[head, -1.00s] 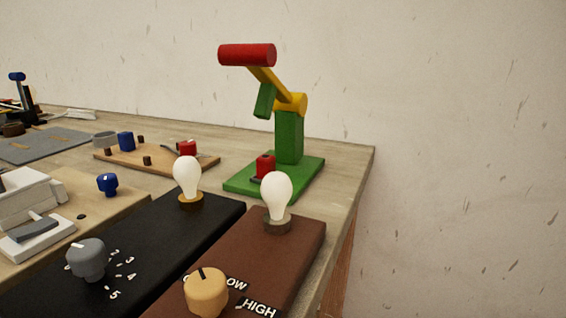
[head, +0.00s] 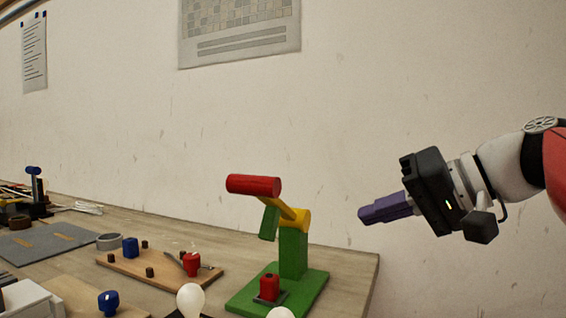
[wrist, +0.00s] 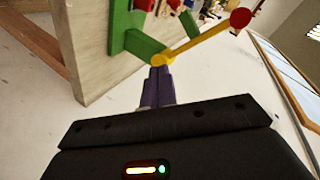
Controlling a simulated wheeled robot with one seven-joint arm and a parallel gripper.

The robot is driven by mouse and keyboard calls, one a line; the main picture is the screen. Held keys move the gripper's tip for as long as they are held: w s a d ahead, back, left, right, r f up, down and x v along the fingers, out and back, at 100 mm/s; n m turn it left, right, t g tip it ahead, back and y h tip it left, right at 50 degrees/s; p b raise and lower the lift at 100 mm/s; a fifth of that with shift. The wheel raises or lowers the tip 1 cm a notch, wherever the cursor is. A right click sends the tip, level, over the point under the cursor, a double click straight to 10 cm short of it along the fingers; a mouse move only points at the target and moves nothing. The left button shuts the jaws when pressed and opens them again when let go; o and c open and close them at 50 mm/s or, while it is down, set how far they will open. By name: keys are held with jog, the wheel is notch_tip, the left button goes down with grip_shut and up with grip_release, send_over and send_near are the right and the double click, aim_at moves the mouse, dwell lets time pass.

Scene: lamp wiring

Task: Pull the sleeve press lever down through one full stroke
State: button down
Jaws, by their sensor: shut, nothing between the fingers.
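The sleeve press (head: 293,254) stands at the right end of the bench, with a green post and base. Its yellow lever (head: 287,211) slants up to a red cylindrical handle (head: 253,185), which is raised. A green ram (head: 269,222) hangs above a red block (head: 269,287) on the base. In the wrist view the red handle (wrist: 240,18) and yellow lever (wrist: 205,37) show beyond the fingers. My gripper (head: 365,216) is shut and empty, its purple fingers pointing left, to the right of the press. The fingertips (wrist: 160,72) appear close to the yellow pivot in the wrist view; the head view shows a gap.
Two white bulbs (head: 190,299) stand in front of the press. A wooden board (head: 165,270) with small parts and a blue knob (head: 108,302) lie to the left. The bench's right edge (head: 375,275) is just right of the press. The air above the bench is clear.

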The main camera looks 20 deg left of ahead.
jog(key=a+r+n+g+y, duration=0.3)
jog(key=a+r+n+g, duration=0.15)
jog(key=r, duration=0.65)
jog(key=s+a+f+n, duration=0.1)
jog(key=s+a+f, duration=0.3)
jog(key=a, duration=0.5)
jog(key=shift+a+f+y+b, duration=0.15)
jog(key=shift+f+y+b, duration=0.15)
jog(key=shift+f+b, duration=0.1)
jog(key=shift+s, duration=0.15)
